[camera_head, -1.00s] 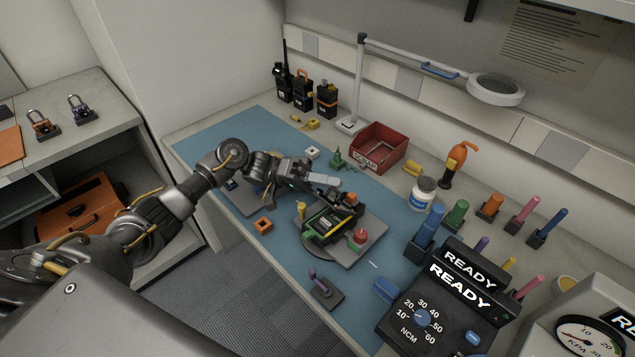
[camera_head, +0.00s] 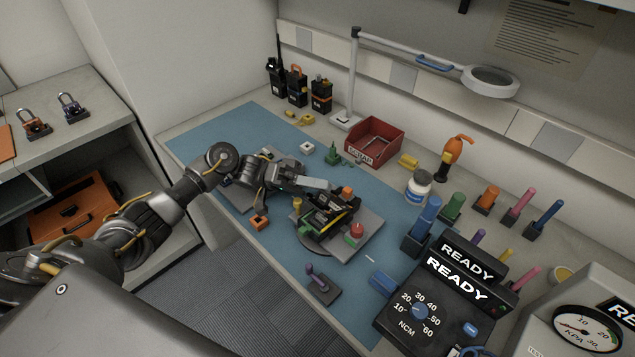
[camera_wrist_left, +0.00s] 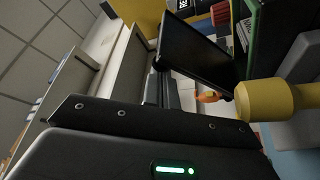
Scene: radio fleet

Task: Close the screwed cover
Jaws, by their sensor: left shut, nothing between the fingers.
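The radio unit (camera_head: 318,222) lies in a holder on a grey board (camera_head: 362,240) on the blue mat. A dark flat panel, seemingly its cover (camera_head: 343,213), stands tilted at its right side. In the left wrist view a dark panel (camera_wrist_left: 200,52) stands tilted beyond the finger. My left gripper (camera_head: 318,196) is shut and empty, just behind the radio unit; its tips are hard to make out. A yellow knobbed post (camera_head: 297,205) stands in front of it; a yellow knob also shows close by in the left wrist view (camera_wrist_left: 262,103). My right gripper is not in view.
A red scrap bin (camera_head: 375,143), a lamp stand (camera_head: 352,85) and several radios (camera_head: 297,88) stand at the back. A READY display unit (camera_head: 440,300) and several coloured tools are at the right.

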